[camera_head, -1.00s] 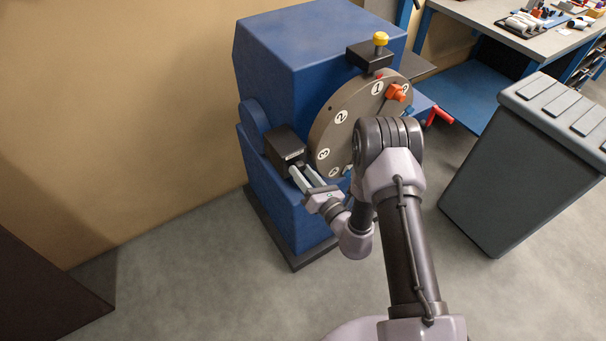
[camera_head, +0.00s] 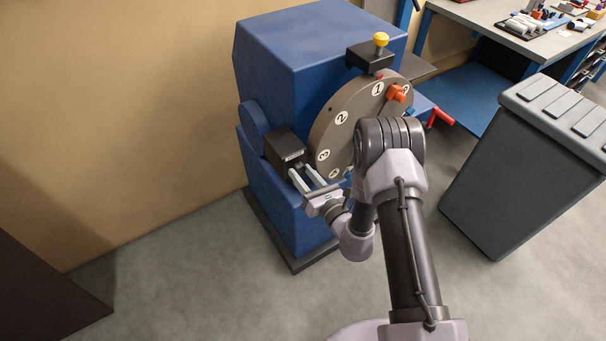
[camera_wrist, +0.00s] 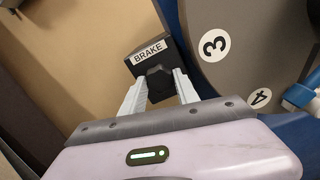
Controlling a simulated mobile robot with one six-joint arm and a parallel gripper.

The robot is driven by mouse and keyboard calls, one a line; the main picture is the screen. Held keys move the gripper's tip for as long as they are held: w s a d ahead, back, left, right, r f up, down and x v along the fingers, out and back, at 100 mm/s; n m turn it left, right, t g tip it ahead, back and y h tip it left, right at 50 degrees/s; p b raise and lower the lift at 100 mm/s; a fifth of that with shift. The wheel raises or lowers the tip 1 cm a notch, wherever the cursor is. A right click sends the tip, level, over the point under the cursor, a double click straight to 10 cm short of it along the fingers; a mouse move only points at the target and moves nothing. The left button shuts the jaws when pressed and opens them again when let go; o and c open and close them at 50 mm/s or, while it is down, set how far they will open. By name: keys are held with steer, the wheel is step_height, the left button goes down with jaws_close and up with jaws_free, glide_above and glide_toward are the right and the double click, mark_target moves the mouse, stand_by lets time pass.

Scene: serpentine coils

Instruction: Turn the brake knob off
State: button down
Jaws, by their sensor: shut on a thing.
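The black brake box (camera_head: 283,146) sits on the left front of the blue machine, beside the numbered disc. In the wrist view its white BRAKE label (camera_wrist: 150,52) shows at a tilt. The dark brake knob (camera_wrist: 160,84) sticks out below the label. My gripper (camera_wrist: 160,78) is shut on the knob, with one pale finger on each side of it. In the head view my gripper (camera_head: 301,171) reaches the front of the box from the lower right. The fingers partly hide the knob there.
The grey disc (camera_head: 322,130) with numbers stands close right of my gripper, and an orange part (camera_head: 397,93) sits on its rim. A yellow knob (camera_head: 380,39) tops the machine (camera_head: 300,50). A grey bin (camera_head: 520,150) stands right.

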steer(key=c, duration=0.9)
jaws_free()
steer(key=p+v, duration=0.2)
steer(key=v, duration=1.5)
steer(key=shift+s+p, duration=0.2)
steer(key=shift+p, duration=0.15)
steer(key=shift+d, duration=0.15)
